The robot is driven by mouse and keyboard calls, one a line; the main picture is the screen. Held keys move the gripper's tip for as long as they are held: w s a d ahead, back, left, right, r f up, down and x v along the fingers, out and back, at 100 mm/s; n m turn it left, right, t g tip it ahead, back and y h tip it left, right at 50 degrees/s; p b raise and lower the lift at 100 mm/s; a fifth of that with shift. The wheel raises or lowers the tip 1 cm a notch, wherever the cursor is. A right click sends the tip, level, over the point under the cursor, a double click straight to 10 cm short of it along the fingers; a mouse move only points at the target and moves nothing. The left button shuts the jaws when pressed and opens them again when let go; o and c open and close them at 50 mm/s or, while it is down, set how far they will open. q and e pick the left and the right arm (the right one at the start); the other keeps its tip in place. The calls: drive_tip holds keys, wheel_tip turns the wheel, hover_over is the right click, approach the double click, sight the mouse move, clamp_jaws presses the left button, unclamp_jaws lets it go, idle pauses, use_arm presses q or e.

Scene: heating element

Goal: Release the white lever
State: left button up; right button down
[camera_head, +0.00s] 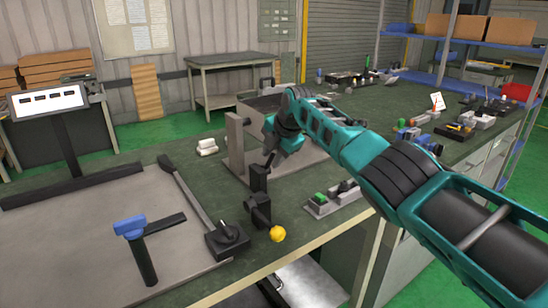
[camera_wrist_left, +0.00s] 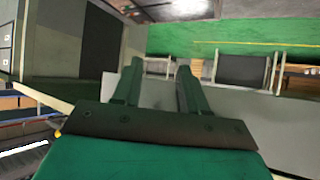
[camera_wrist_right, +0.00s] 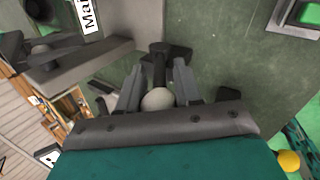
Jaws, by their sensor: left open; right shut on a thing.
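The white lever shows in the right wrist view as a pale round knob (camera_wrist_right: 158,99) on a dark stem (camera_wrist_right: 160,68). My right gripper (camera_wrist_right: 157,88) is shut on it, with one finger on each side of the knob. In the head view my right gripper (camera_head: 271,152) reaches down over the bench beside an upright grey plate; the knob is hidden there by the gripper. My left gripper (camera_wrist_left: 157,72) is open and empty in the left wrist view, with nothing between its fingers. It is not visible in the head view.
A black bracket (camera_head: 258,207) with a yellow knob (camera_head: 277,234) stands near the bench's front edge. A grey box with a green button (camera_head: 320,198) sits to its right. A white block (camera_head: 207,147) lies behind.

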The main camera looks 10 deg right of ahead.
drive_tip(key=shift+a+r, duration=0.1)
drive_tip(key=shift+a, duration=0.1)
idle(0.5)
drive_tip(key=c, duration=1.1)
unclamp_jaws()
drive_tip(key=shift+w, duration=0.15)
drive_tip(key=shift+d+r, duration=0.1)
drive_tip(key=shift+p+v, duration=0.75)
drive_tip(key=shift+v, duration=0.5)
drive_tip(key=v, duration=1)
